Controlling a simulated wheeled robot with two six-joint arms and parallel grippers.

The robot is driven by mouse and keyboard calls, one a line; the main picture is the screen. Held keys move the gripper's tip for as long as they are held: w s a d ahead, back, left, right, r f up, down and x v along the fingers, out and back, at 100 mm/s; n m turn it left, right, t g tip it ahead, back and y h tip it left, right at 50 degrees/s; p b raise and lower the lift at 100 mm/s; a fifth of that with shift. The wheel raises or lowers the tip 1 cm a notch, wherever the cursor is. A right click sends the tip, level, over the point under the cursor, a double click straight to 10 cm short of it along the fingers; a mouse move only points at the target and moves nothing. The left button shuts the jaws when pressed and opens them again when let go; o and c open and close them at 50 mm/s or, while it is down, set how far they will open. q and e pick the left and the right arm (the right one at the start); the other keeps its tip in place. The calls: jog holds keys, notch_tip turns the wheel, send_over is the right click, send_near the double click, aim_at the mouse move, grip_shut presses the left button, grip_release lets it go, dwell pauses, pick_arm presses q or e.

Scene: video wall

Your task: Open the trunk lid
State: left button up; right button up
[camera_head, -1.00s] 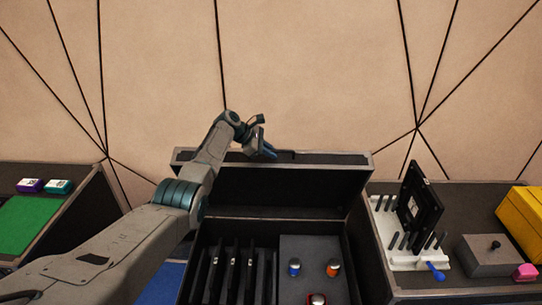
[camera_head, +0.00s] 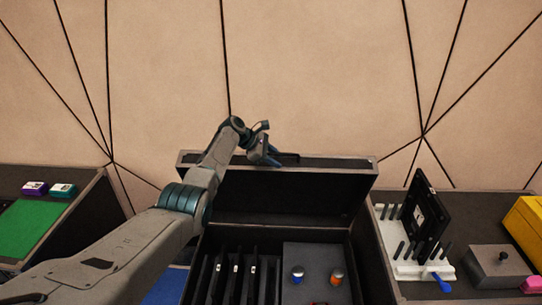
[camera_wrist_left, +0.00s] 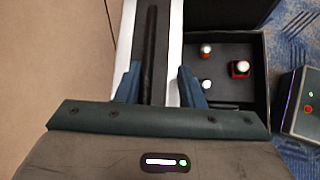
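The dark trunk (camera_head: 364,259) has its lid (camera_head: 290,194) raised at the back, standing roughly upright, so the inside shows. My left gripper (camera_head: 272,157) is at the lid's top edge, left of its middle. In the left wrist view my left gripper (camera_wrist_left: 159,88) has its two blue fingers apart, one on each side of a dark bar on the lid's edge (camera_wrist_left: 151,50). I cannot see either finger pressing on the bar. My right gripper is not in view.
Inside the trunk are black upright slats (camera_head: 233,277) and a grey panel with a blue-banded canister (camera_head: 297,273) and an orange-banded one (camera_head: 336,275). A white rack (camera_head: 410,267) with a black panel stands on the right case, a green mat (camera_head: 33,226) on the left.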

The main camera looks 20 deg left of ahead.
pick_arm(q)
jog(key=b+v, duration=0.2)
jog(key=v, duration=0.8)
jog(key=shift+a+r, duration=0.2)
jog(key=shift+a, duration=0.1)
jog(key=shift+s, duration=0.1)
